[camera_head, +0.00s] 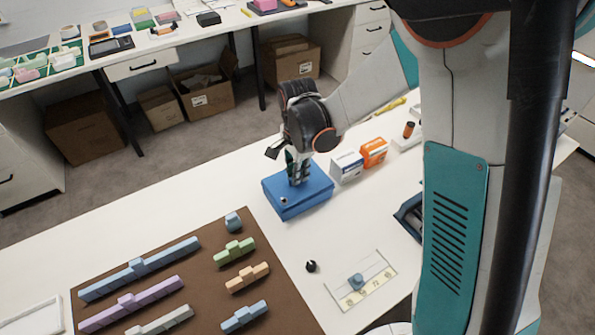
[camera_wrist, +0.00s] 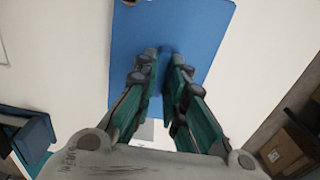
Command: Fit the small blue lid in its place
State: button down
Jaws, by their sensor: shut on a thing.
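The blue lid (camera_head: 313,183) is a flat blue piece on top of a blue box (camera_head: 300,207) on the white table. From here I cannot tell whether it sits flush all round. My gripper (camera_head: 298,178) points down onto the lid near its middle. In the wrist view, its two fingertips (camera_wrist: 160,68) are close together over the broad blue surface (camera_wrist: 190,30). They are shut on the lid; the part between them is mostly hidden. A small dark round piece (camera_head: 283,201) shows near the lid's front left edge.
White and orange cartons (camera_head: 374,152) stand just right of the box. A brown mat (camera_head: 205,270) with several coloured stepped blocks lies front left. A black knob (camera_head: 311,266) and a clear tray (camera_head: 380,283) with a blue piece are in front. The table left of the box is clear.

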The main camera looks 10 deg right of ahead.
jog(key=shift+f, duration=0.4)
jog(key=c, duration=1.6)
grip_release()
jog(key=shift+o, duration=0.2)
jog(key=shift+r, duration=0.2)
notch_tip(320, 180, up, 12)
jog(key=shift+f, duration=0.15)
